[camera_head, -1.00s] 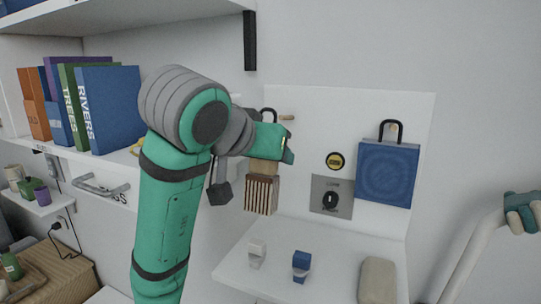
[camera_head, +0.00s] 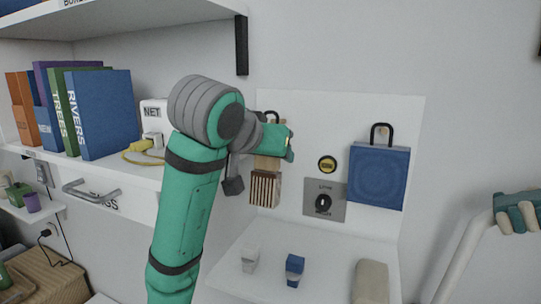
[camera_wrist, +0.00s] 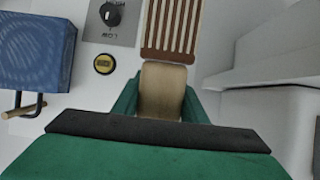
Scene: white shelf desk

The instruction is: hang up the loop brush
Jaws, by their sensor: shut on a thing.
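The loop brush has a tan handle (camera_wrist: 162,90), a brown slatted head (camera_head: 265,189) and a black loop (camera_head: 271,115) on top. My gripper (camera_head: 289,146) is shut on the handle. It holds the brush upright in front of the white back panel (camera_head: 300,110). The slatted head hangs below the gripper and the loop shows just above it. In the wrist view the handle sits between my green fingers, with the slats (camera_wrist: 173,28) beyond. No peg shows clearly at the loop, so I cannot tell whether the loop is around one.
A blue pad (camera_head: 378,175) hangs by a black loop at right. A yellow button (camera_head: 327,164) and a dark knob (camera_head: 322,203) lie between. Below, a blue block (camera_head: 294,268), a white block (camera_head: 250,258) and a beige object (camera_head: 370,282) stand on the white shelf.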

